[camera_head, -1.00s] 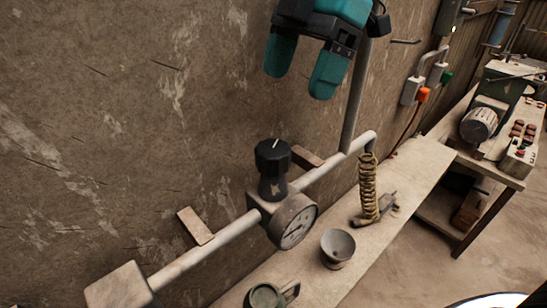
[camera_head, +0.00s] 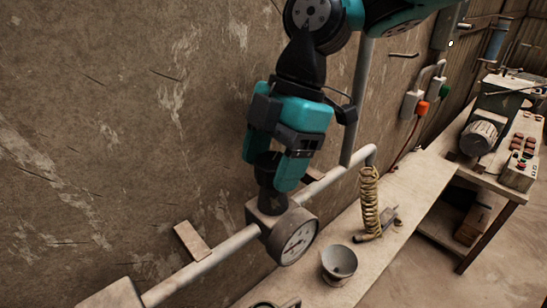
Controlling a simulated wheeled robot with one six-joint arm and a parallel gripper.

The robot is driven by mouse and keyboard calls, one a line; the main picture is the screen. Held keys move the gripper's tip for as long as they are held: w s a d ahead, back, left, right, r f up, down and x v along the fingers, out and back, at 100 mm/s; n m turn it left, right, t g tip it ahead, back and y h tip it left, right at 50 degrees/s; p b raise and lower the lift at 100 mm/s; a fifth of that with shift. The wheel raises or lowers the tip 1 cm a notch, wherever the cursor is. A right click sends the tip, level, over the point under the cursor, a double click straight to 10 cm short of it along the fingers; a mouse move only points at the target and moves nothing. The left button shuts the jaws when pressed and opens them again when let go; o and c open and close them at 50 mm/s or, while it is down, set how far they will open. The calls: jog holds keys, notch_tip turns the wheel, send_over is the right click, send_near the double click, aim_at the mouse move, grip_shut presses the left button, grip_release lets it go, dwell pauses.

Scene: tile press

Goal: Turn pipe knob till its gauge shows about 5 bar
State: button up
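The black pipe knob (camera_head: 270,168) stands upright on top of the pipe fitting, just above the round white-faced gauge (camera_head: 299,241). The gauge's needle shows as a dark line, but its reading is too small to tell. My gripper (camera_head: 269,166), with teal fingers, points down from above. Its fingers are on either side of the knob and hide much of it, including its top and pointer mark. I cannot tell whether the fingers touch the knob or only surround it.
The pipe (camera_head: 215,258) runs along the brown wall. Below it, the bench (camera_head: 400,208) holds a grey funnel-like cup (camera_head: 338,262) and a coiled yellowish hose (camera_head: 369,200). A vertical pipe (camera_head: 356,110) rises close to the right of my gripper. A machine (camera_head: 485,130) stands on a farther table.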

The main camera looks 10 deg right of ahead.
jog(key=c, duration=0.6)
